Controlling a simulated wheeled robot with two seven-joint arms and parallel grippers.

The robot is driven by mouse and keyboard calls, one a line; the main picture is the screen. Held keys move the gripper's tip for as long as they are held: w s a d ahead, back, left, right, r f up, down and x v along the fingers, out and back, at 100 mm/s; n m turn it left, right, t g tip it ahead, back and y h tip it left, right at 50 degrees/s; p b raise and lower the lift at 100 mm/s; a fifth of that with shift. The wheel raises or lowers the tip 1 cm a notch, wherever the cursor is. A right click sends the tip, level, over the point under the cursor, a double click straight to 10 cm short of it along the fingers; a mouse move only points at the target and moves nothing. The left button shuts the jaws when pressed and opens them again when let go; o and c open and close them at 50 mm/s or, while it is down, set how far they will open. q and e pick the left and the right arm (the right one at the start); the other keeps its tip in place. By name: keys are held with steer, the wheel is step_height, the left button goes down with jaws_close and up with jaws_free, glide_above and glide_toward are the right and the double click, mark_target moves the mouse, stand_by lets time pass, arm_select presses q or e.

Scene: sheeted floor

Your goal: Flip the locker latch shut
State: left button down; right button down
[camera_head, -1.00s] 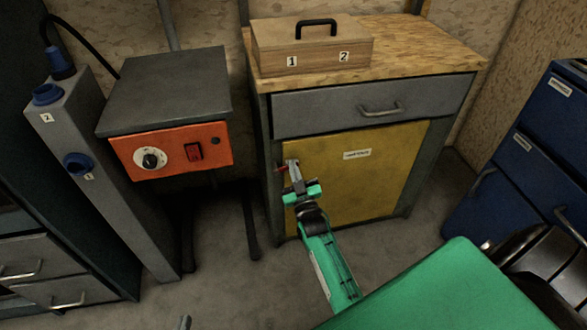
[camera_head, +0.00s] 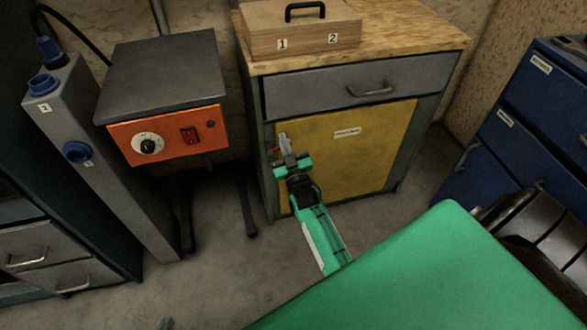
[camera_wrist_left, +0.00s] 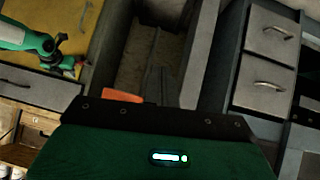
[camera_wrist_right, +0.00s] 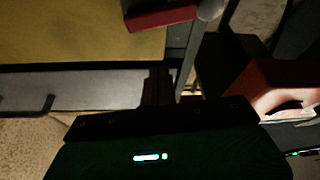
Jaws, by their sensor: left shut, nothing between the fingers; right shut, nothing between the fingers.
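The locker is a low cabinet with a yellow door (camera_head: 365,150). At the door's upper left edge is the latch, with a small red handle (camera_head: 275,149); the red part also shows at the top of the right wrist view (camera_wrist_right: 165,17). My right gripper (camera_head: 288,148) is shut and empty, close in front of the door beside the latch and partly covering it. I cannot tell whether it touches the latch. My left gripper (camera_wrist_left: 163,85) is shut and empty, away from the locker; only a small tip shows at the head view's bottom edge.
A wooden box (camera_head: 305,37) stands on the locker top, above a grey drawer (camera_head: 365,85). To the left are an orange control box (camera_head: 175,135) and a grey post (camera_head: 110,160) with blue sockets. Blue drawers (camera_head: 520,130) stand at right. Floor between is clear.

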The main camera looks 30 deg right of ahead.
arm_select(q)
steer(key=shift+s+a+g+y+p, duration=0.3)
steer(key=shift+a+g, duration=0.2)
steer(key=shift+a, duration=0.15)
arm_select(e)
steer(key=v, duration=0.9)
steer(key=shift+f, duration=0.15)
steer(key=shift+s+d, duration=0.1)
steer(key=shift+d, duration=0.05)
